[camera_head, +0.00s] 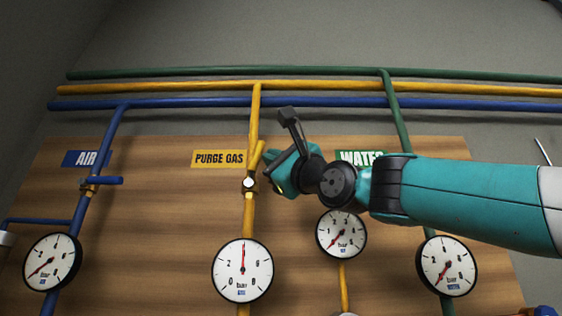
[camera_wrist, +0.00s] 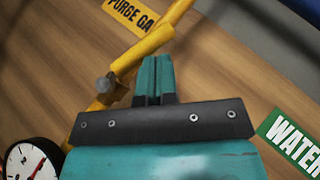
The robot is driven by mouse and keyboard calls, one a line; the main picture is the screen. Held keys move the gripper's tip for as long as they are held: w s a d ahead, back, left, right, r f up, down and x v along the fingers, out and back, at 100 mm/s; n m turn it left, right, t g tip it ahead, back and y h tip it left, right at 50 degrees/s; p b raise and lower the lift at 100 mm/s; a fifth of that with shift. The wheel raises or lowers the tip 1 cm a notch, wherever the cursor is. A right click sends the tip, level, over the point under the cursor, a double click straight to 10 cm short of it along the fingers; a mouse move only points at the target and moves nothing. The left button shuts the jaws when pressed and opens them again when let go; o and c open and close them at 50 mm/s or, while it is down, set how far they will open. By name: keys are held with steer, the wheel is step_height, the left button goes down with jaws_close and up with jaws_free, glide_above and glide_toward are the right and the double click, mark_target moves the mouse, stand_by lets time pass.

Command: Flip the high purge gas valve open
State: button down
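The handle points up along the pipe, leaning slightly right. In the wrist view, the handle (camera_wrist: 146,48) slants up and right from the valve's round metal nut (camera_wrist: 106,86). My gripper (camera_head: 272,170) is just right of the handle in the head view. In the wrist view, my gripper's teal fingers (camera_wrist: 153,72) are together with nothing between them. Their tips are close to the handle; I cannot tell whether they touch it.
The purge gas gauge (camera_head: 242,270) is below the valve, its needle pointing up. The blue air valve handle (camera_head: 105,180) lies across its pipe at left. The WATER label (camera_head: 360,157) is partly behind my arm. Other gauges (camera_head: 341,234) and pipes stand close around.

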steer(key=shift+a+r+p, duration=0.35)
steer(key=shift+a+r, duration=0.2)
steer(key=shift+a, duration=0.05)
steer(key=shift+a+r, duration=0.1)
stand_by(0.4)
